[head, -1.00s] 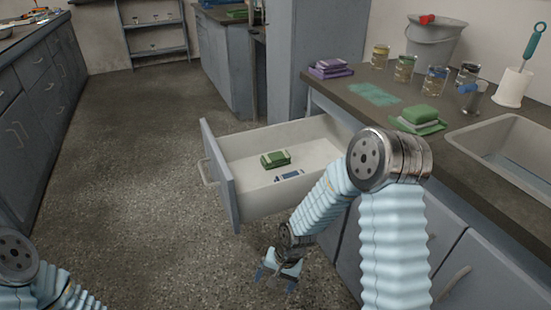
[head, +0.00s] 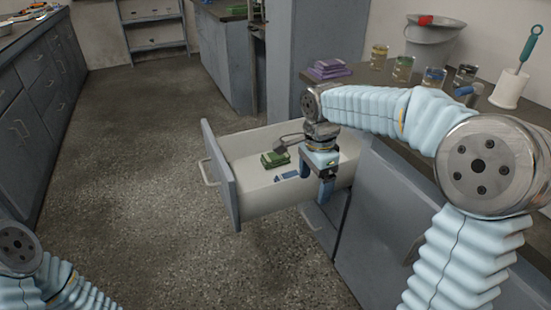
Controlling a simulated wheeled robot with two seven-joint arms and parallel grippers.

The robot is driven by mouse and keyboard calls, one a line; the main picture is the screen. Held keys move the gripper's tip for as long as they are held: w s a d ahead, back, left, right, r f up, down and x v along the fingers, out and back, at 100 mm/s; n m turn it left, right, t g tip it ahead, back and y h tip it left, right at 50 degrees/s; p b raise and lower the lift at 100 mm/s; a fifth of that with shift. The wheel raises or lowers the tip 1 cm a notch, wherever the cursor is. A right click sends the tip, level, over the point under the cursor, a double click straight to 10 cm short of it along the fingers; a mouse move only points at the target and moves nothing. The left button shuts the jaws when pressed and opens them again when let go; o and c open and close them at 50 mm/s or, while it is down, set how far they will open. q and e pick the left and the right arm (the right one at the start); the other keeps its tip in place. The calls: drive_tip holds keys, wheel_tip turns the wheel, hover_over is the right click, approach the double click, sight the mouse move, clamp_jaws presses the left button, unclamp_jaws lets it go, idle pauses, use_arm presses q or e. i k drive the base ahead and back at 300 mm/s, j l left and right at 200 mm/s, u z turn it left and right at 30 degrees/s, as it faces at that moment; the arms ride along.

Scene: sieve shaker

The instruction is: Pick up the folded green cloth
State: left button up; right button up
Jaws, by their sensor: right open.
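A small folded green cloth (head: 272,159) with paler layers lies flat inside the open drawer (head: 262,199), near its middle. My right gripper (head: 313,178) hangs over the right part of the drawer, fingers down. It is open and empty, to the right of the green cloth and apart from it. A grey part of my wrist reaches left, close above the cloth's right side. My left arm shows at the lower left corner, but its gripper is out of view.
A small blue-and-white item (head: 286,176) lies in the drawer in front of the cloth. A purple folded stack (head: 329,68) and several beakers stand on the counter. My right arm hides much of the counter. The floor left of the drawer is clear.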

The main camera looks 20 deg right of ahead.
sight(270, 160)
drive_tip(key=i, duration=1)
